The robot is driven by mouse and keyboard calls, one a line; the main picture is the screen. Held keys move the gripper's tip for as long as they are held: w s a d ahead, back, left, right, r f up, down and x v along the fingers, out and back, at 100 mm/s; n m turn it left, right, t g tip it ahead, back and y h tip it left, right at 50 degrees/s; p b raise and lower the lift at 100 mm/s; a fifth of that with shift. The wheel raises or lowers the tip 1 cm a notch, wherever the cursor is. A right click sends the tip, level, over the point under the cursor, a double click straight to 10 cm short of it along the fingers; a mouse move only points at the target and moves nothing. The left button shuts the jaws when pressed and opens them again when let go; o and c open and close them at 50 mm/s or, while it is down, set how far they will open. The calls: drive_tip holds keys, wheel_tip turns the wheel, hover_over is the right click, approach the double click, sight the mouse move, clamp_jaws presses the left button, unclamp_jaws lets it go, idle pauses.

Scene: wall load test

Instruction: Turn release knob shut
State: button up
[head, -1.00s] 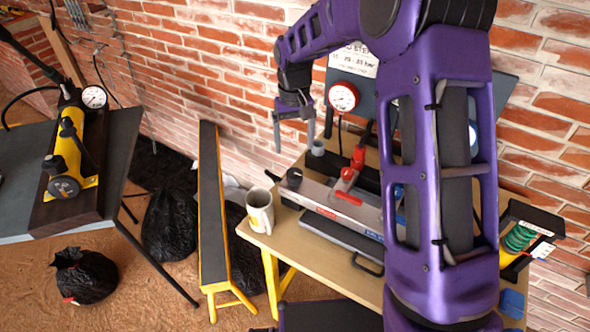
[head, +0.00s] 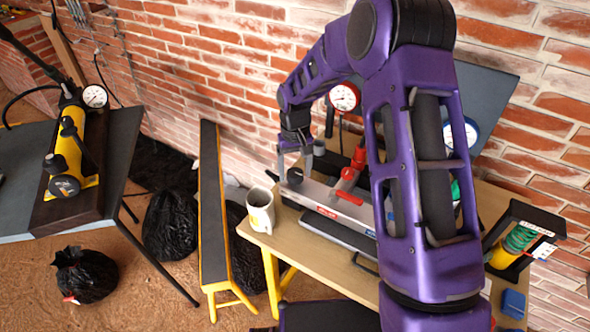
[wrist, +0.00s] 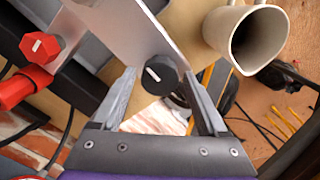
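A round black knob (wrist: 160,74) with a white line across its face sits at the end of a grey metal bar (wrist: 128,36). No label on the knob can be read. It shows in the head view (head: 294,177) at the near left end of the bar on the wooden table. My gripper (wrist: 158,80) is open, with one finger on each side of the knob in the wrist view. I see gaps between knob and fingers. In the head view my gripper (head: 297,163) is low over the knob and partly hides it.
A white mug (head: 261,211) stands close to the knob at the table's left corner. A red knob (wrist: 40,47) is farther along the device. A gauge (head: 343,97) is behind, by the brick wall.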

drive_tip(key=c, duration=1.1)
drive_tip(key=shift+m, duration=0.4)
drive_tip(key=m+b, duration=0.1)
drive_tip(key=m, duration=0.2)
drive_tip(key=shift+m+b, duration=0.3)
drive_tip(key=shift+b, duration=0.05)
drive_tip(key=m, duration=0.4)
drive_tip(key=shift+m, duration=0.3)
drive_tip(key=m, duration=0.4)
drive_tip(key=shift+r+m, duration=0.1)
drive_tip(key=shift+m, duration=0.2)
drive_tip(key=shift+m+p, duration=0.6)
drive_tip(key=shift+m, duration=1.6)
